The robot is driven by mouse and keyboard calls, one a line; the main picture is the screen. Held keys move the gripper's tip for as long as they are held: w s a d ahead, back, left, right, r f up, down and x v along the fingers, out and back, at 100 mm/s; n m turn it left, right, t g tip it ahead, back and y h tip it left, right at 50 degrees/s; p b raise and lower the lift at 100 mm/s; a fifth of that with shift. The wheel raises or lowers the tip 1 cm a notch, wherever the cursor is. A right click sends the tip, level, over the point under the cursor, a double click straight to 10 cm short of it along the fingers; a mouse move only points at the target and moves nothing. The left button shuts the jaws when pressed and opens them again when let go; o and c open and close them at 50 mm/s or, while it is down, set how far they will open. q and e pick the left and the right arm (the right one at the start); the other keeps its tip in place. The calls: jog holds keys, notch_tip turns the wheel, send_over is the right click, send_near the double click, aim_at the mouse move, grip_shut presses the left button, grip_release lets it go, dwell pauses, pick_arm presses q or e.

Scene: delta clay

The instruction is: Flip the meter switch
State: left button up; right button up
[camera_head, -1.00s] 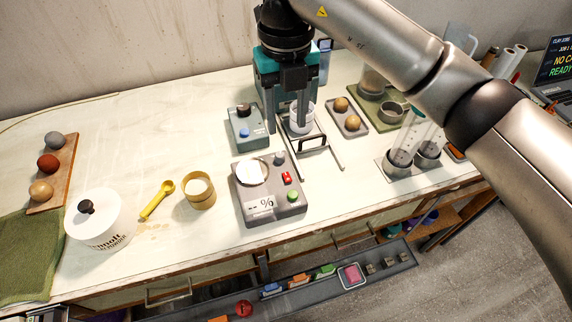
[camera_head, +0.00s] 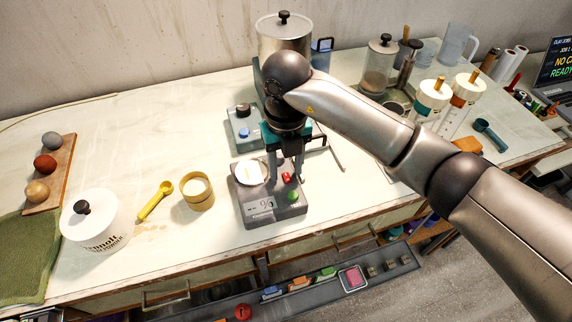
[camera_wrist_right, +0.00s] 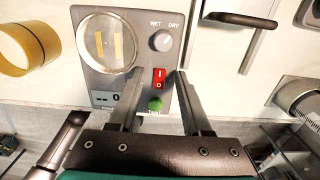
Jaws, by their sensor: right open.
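The meter (camera_head: 262,210) is a grey box with a % display on the worktable; it also shows in the right wrist view (camera_wrist_right: 99,84). It has a round glassy plate (camera_wrist_right: 106,42), a WET/DRY knob (camera_wrist_right: 162,40), a green button (camera_wrist_right: 155,104) and a red rocker switch (camera_wrist_right: 160,79) marked I and O. I cannot tell which side of the switch is pressed. My right gripper (camera_head: 286,178) is open and empty over the meter, pointing down. In the right wrist view its fingertips (camera_wrist_right: 159,74) lie either side of the red switch. My left gripper is out of view.
A yellow ring-shaped cup (camera_head: 198,194), a yellow scoop (camera_head: 156,201) and a white lidded tub (camera_head: 98,222) stand left of the meter. A grey-blue device (camera_head: 243,127) and a metal lidded pot (camera_head: 284,38) are behind. Glass vessels stand at the right.

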grip_shut()
dwell(0.4)
jog(key=shift+s+d+t+y+b, duration=0.15)
jog(key=shift+t+y+b, duration=0.25)
jog(key=shift+t, duration=0.6)
jog(key=shift+s+t+b, duration=0.2)
jog(key=shift+t+b, duration=0.5)
jog(key=shift+b, duration=0.35)
jog(key=shift+t+b, duration=0.3)
jog(key=shift+r, duration=0.1)
grip_release()
jog(key=shift+s, duration=0.1)
